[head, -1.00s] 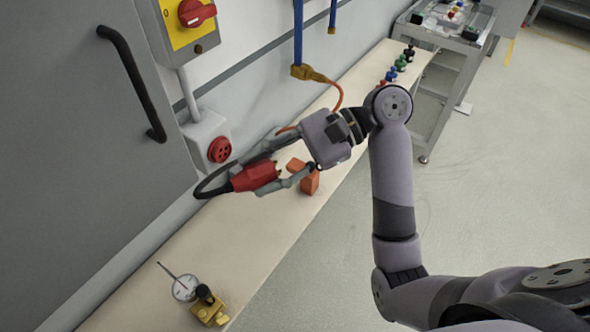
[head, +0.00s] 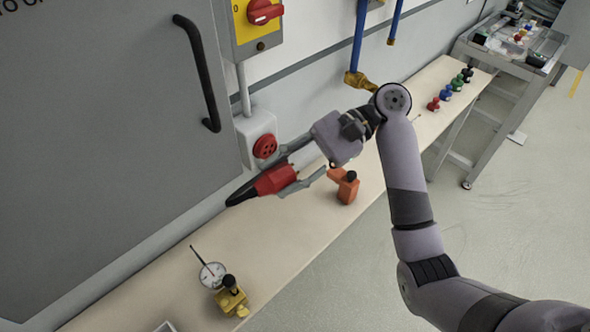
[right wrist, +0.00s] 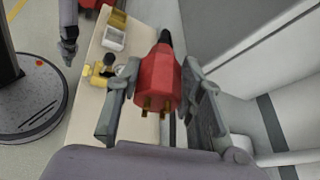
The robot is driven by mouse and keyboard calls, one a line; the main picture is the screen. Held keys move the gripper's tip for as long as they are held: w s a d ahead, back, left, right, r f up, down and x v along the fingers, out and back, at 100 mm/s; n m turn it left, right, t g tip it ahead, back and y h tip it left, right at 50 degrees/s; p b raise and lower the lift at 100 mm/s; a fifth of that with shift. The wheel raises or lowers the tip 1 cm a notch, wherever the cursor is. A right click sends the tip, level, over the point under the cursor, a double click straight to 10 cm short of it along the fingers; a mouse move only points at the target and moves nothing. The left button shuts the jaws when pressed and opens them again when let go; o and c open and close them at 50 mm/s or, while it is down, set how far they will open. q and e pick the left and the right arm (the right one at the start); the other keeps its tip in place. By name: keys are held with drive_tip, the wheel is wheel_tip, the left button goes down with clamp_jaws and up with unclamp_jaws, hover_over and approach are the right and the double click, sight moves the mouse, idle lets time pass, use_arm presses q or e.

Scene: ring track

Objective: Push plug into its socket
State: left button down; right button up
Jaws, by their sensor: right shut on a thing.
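The red plug (head: 275,180) with a black tail end is in my right gripper (head: 297,178), its two fingers shut on the plug's sides. The right wrist view shows the plug (right wrist: 158,82) with brass pins facing back toward the palm. In the head view its black end points lower left, and the pins are hidden. The red round socket (head: 265,146) is on a grey wall box, just above the plug in the picture. Plug and socket look apart; the depth between them is unclear. My left gripper (right wrist: 68,48) hangs at the left of the right wrist view, its jaws unclear.
The narrow bench (head: 235,235) below holds an orange clamp (head: 347,187), a dial gauge (head: 212,275) and a yellow block (head: 230,300). A grey cabinet door with a black handle (head: 197,70) stands at left. Blue pipes (head: 358,40) come down behind my wrist.

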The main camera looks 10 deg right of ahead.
drive_tip(key=shift+w+a+f+n+g+h, duration=0.4)
drive_tip(key=shift+w+a+f+n+g, duration=0.35)
drive_tip(key=shift+f+n+g, duration=0.2)
drive_tip(key=shift+r, duration=0.1)
drive_tip(key=s+d+r+m+t+y, duration=0.1)
drive_tip(key=s+d+r+m+t, duration=0.5)
drive_tip(key=d+r+m+t, duration=0.2)
drive_tip(key=shift+r+t, duration=0.75)
drive_tip(key=shift+r, duration=0.2)
drive_tip(key=shift+w+a+f+n+g+h, duration=0.8)
drive_tip(key=shift+f+n+g, duration=0.85)
drive_tip(key=shift+n+g, duration=0.55)
drive_tip(key=shift+w+a+f+n+g+h, duration=0.75)
drive_tip(key=shift+f+n+g, duration=1.05)
drive_tip(key=shift+g, duration=0.6)
drive_tip(key=shift+w+a+f+n+g+h, duration=0.8)
drive_tip(key=shift+f+n+g, duration=0.75)
drive_tip(key=shift+n+g, duration=0.7)
drive_tip(key=shift+w+a, duration=0.1)
drive_tip(key=shift+a, duration=0.05)
